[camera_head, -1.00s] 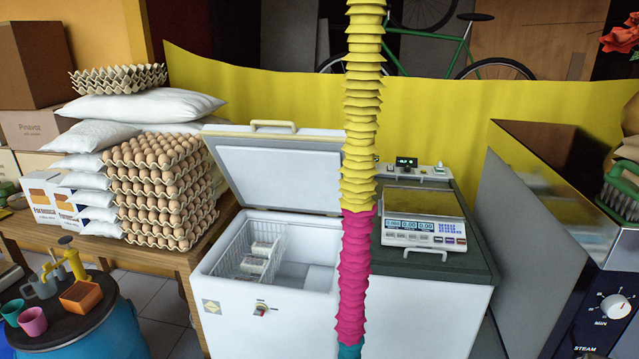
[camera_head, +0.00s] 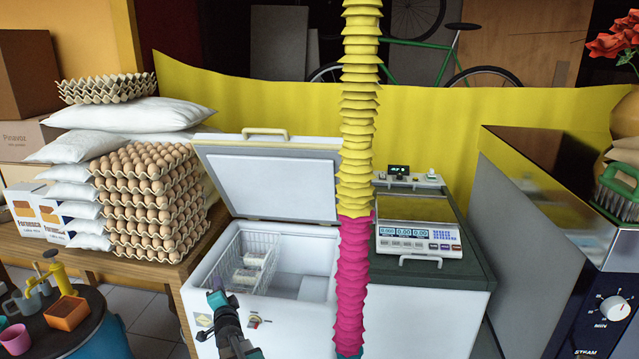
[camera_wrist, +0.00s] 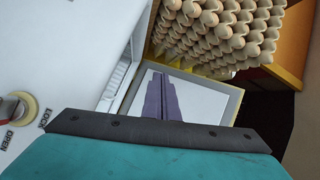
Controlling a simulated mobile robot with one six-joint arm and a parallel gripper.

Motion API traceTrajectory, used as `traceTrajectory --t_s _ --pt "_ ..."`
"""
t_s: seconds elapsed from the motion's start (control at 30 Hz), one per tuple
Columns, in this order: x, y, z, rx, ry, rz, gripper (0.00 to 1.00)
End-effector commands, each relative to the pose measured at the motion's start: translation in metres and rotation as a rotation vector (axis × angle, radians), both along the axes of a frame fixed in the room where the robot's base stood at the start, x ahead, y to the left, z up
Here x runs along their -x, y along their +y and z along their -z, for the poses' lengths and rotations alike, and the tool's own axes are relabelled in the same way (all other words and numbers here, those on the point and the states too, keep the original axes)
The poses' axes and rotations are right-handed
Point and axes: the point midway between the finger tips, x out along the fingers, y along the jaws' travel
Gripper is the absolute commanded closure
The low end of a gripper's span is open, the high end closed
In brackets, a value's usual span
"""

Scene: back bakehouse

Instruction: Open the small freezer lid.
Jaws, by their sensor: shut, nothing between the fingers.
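The small freezer (camera_head: 190,312) is a white chest with its left lid (camera_head: 275,187) standing open, tilted back on its rear edge. A cream handle (camera_head: 265,132) runs along the lid's top edge. Inside, a white wire basket (camera_head: 238,262) holds pale packs. My gripper (camera_head: 216,297) is shut and empty at the freezer's front left edge, beside the lock dial (camera_head: 254,321) and well below the lid handle. In the wrist view its purple fingers (camera_wrist: 160,98) are together in front of a pale framed panel, and the dial (camera_wrist: 18,106) shows at left.
A scale (camera_head: 418,236) stands on the closed dark right part of the chest. Egg trays (camera_head: 150,205) and white sacks crowd the wooden table at left. A blue drum (camera_head: 100,340) with cups is at lower left. A steel oven (camera_head: 520,215) stands at right.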

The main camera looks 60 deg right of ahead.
Motion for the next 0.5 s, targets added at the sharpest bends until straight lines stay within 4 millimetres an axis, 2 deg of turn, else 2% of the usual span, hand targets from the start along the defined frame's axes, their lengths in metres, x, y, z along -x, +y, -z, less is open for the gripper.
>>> traceTrajectory --t_s 0.03,0.2,0.37,0.5 --pt "0.009 -0.025 -0.02 0.012 -0.055 0.04 1.0" --pt "0.047 -0.09 -0.082 0.055 -0.222 0.151 1.0" --pt "0.092 -0.145 -0.135 0.107 -0.353 0.246 1.0" --pt "0.138 -0.186 -0.178 0.159 -0.451 0.323 1.0"
